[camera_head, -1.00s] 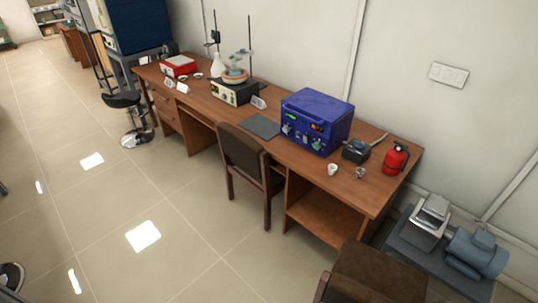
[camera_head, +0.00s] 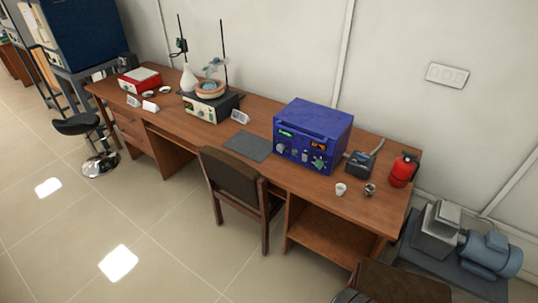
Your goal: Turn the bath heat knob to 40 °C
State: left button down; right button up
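A heating bath unit (camera_head: 206,106) stands on the desk, left of its middle. It has a white front panel with a small green display and knobs, too small to read. A terracotta-coloured bowl (camera_head: 211,90) sits on top of it, with glassware above and a stand rod behind. A blue furnace box (camera_head: 313,132) on the right part of the desk also has green and orange displays and several knobs on its front. Neither of my grippers is in view.
A wooden desk (camera_head: 172,128) runs along the wall. A chair (camera_head: 236,185) stands before it, and a black stool (camera_head: 84,125) at its left end. A red fire extinguisher (camera_head: 402,171) is on the right end. A pump (camera_head: 487,252) stands on the right. Tiled floor (camera_head: 70,220) is open at left.

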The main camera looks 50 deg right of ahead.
aim_at(318, 163)
jog(key=z, duration=0.05)
jog(key=i, duration=1.35)
jog(key=z, duration=0.4)
